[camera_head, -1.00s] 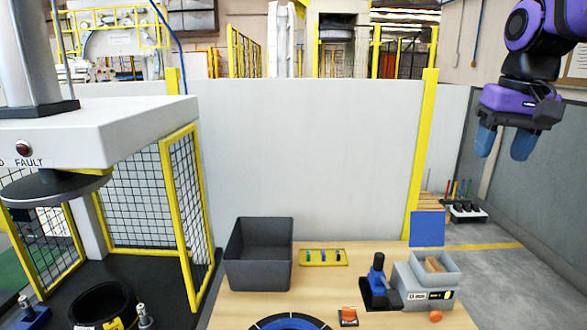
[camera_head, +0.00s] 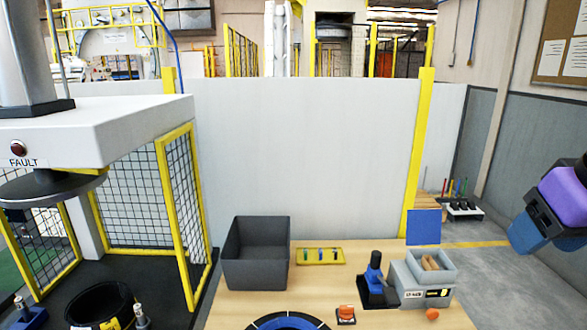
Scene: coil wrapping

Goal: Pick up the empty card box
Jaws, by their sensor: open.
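My gripper (camera_head: 528,235), purple and black with blue fingers, hangs in the air at the right edge, beyond the table's right side. It is partly cut off by the frame and is open, with nothing seen in it. I cannot make out a box that is clearly an empty card box.
The wooden table (camera_head: 225,307) also bears a yellow tray (camera_head: 320,256) with small coloured items, a black and blue tool (camera_head: 376,282), orange items (camera_head: 346,312) and a blue ring (camera_head: 288,322). A yellow post (camera_head: 418,150) and white wall stand behind. A press (camera_head: 90,135) is at left.

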